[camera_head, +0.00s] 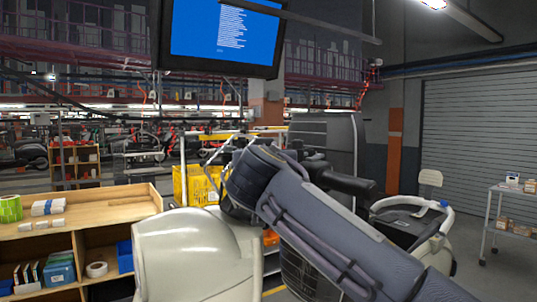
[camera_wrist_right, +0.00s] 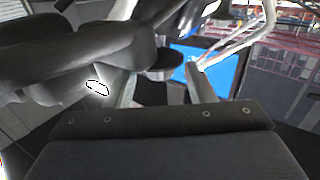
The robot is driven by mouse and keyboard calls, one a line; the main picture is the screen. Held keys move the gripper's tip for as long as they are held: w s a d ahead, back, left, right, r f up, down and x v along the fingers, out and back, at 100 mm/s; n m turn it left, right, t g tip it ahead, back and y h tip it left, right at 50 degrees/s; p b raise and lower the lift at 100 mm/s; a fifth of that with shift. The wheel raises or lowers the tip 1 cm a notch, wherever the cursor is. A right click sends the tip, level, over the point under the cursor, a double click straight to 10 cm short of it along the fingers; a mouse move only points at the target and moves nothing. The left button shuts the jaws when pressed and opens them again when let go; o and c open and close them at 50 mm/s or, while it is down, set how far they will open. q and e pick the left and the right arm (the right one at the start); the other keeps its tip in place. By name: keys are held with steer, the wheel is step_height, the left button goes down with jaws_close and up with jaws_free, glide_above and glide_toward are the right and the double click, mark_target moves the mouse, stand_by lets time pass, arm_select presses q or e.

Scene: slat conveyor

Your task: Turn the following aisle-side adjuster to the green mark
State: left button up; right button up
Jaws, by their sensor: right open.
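My right arm crosses the head view from the lower right to the middle, and its gripper end is hidden there among dark parts. In the right wrist view my right gripper (camera_wrist_right: 164,88) is open, with a pale finger on each side of a gap. A dark rounded part (camera_wrist_right: 165,66) shows beyond this gap; I cannot tell whether it is the adjuster or whether the fingers touch it. A dark padded part (camera_wrist_right: 75,45) fills the upper left. No green mark can be made out. My left gripper is not in view.
A wooden shelf unit (camera_head: 95,211) with boxes stands at the left. A yellow crate (camera_head: 197,186) is behind my arm. A pale-framed machine (camera_head: 418,222) stands right of centre, and a cart (camera_head: 511,192) at the far right. A blue screen (camera_head: 225,32) hangs above.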

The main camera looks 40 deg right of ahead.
steer(key=c, duration=1)
steer(key=shift+o, duration=0.2)
steer(key=shift+w+f, duration=0.1)
steer(key=shift+w+a+m+g+h, duration=0.1)
steer(key=shift+m+g+h, duration=0.4)
steer(key=shift+g, duration=0.05)
steer(key=shift+w+a+m+g+h, duration=0.1)
steer(key=shift+m+g+h, duration=0.4)
steer(key=shift+g, duration=0.05)
steer(key=shift+w+a+m+g+h+p, duration=0.15)
steer(key=shift+m+g+h+p, duration=0.5)
steer(key=shift+m+g+p, duration=0.8)
steer(key=shift+w+m+g+h+p, duration=0.25)
steer(key=shift+m+g+h+p, duration=0.5)
steer(key=shift+g, duration=1.35)
steer(key=shift+w+a+m+g+h+p, duration=0.15)
steer(key=shift+m+g+h+p, duration=0.45)
steer(key=shift+m+g, duration=1)
steer(key=shift+d, duration=0.1)
